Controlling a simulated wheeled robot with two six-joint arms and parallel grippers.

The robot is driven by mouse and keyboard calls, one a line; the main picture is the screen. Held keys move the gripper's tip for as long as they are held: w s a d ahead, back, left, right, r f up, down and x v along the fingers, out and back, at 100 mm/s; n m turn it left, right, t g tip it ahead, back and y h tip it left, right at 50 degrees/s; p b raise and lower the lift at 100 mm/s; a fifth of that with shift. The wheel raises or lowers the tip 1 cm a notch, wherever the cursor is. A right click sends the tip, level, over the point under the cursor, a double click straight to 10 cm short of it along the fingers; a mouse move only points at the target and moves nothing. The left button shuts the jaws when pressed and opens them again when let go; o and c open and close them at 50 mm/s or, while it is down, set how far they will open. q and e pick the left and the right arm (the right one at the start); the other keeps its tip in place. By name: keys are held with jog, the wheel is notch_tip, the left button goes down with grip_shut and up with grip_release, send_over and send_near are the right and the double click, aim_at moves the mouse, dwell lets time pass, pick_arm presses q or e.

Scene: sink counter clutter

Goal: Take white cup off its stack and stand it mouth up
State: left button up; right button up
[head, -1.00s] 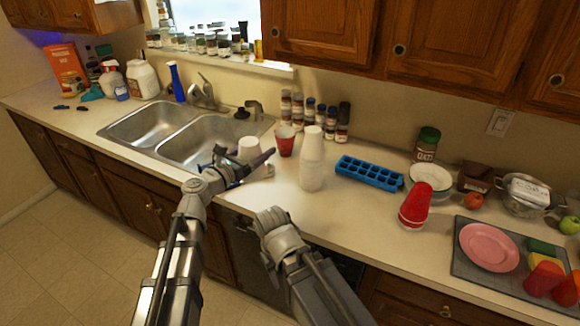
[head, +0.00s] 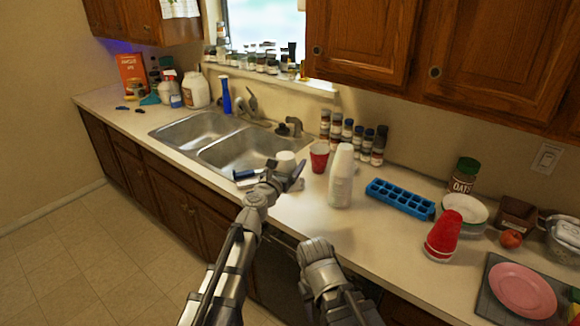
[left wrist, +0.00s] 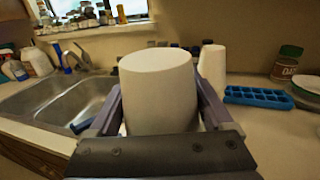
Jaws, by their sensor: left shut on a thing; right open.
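My left gripper (head: 281,177) is shut on a white cup (head: 286,159), held over the counter beside the sink. In the left wrist view the cup (left wrist: 158,95) sits between the two fingers (left wrist: 160,117). Its upper end looks like a smooth white face; I cannot tell for sure whether this is its base. A tall stack of white cups (head: 341,178) stands to the right of the held cup, apart from it and narrower at the top. The stack also shows in the left wrist view (left wrist: 211,66). My right gripper (head: 318,250) is open near the counter's front edge, left of and below the stack.
A red cup (head: 319,157) stands between the held cup and the stack. A blue ice tray (head: 400,198) and stacked red cups (head: 443,237) are to the right. The sink (head: 240,150) is left. The counter in front of the white stack (head: 340,225) is clear.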

pick_arm(q)
jog(key=m, duration=0.4)
jog(key=shift+d, duration=0.2)
jog(key=m, duration=0.4)
jog(key=shift+s+d+f, duration=0.1)
jog(key=shift+d, duration=0.05)
jog(key=m, duration=0.4)
jog(key=shift+d+f, duration=0.1)
jog(key=shift+f, duration=0.1)
jog(key=m, duration=0.4)
jog(key=m+b, duration=0.1)
jog(key=shift+f+m, duration=0.25)
jog(key=shift+m, duration=0.15)
jog(key=w+d+f+m+b, duration=0.1)
jog(key=w+f+m+b, duration=0.2)
jog(key=f+m+b, duration=0.3)
jog(key=w+d+f+m+b, duration=0.1)
jog(key=w+f+m+b, duration=0.2)
jog(key=f+m+b, duration=0.3)
jog(key=w+d+f+m+b, duration=0.1)
jog(key=w+f+m+b, duration=0.2)
jog(key=f+m+b, duration=0.3)
jog(key=shift+d+f+b, duration=0.35)
jog(key=shift+f+b, duration=1.15)
